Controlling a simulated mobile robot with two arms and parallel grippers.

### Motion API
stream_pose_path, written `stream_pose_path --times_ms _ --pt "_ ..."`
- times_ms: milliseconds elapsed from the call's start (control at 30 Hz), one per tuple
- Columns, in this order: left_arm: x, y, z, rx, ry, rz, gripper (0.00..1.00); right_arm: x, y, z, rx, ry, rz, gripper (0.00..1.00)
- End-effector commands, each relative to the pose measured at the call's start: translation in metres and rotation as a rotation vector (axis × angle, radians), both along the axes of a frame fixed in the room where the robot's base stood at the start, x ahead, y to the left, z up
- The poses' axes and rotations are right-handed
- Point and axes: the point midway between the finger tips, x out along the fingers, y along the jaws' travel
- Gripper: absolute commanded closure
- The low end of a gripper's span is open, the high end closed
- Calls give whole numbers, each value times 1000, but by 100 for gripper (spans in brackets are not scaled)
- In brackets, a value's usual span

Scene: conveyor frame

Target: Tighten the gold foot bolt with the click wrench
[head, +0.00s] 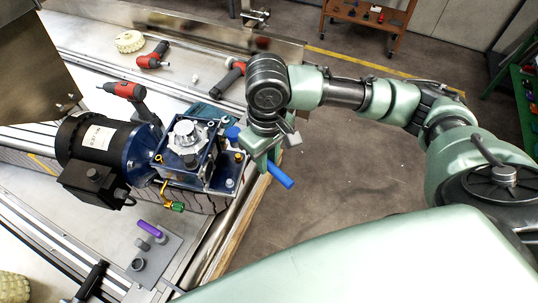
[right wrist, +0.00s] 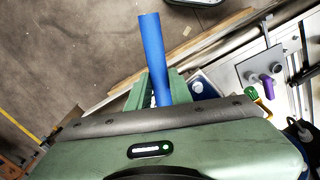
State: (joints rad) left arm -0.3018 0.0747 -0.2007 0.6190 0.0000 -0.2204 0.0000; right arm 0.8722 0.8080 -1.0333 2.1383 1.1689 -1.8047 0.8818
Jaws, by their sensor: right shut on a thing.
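My right gripper (head: 262,160) is shut on the click wrench (head: 281,175), whose blue handle sticks out toward the lower right. In the right wrist view the blue handle (right wrist: 153,55) stands between the green fingers (right wrist: 160,95); the wrench's head is hidden. The gearbox (head: 188,145) with its blue base sits left of the gripper. A small gold spot, apparently the gold foot bolt (head: 238,157), shows at the base's right edge, close to the gripper. I cannot tell whether the wrench touches it. My left gripper is not in view.
A black motor (head: 92,145) joins the gearbox on the left. A blue knob (head: 232,132) stands close beside my gripper. Red-and-black power tools (head: 152,56) lie behind. A grey plate with a purple handle (head: 150,229) is in front. Open floor (head: 330,180) lies to the right.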

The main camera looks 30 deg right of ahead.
Motion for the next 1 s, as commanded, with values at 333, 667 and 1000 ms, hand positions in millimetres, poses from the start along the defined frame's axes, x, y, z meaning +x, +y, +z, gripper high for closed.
stream_pose_path --times_ms 333,667,1000 --pt "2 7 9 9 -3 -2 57 0 0 3 0 0 -1 100" --pt "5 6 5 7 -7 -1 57 -1 0 -31 2 2 -2 100" --pt "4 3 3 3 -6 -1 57 0 0 -45 2 -2 -1 100"
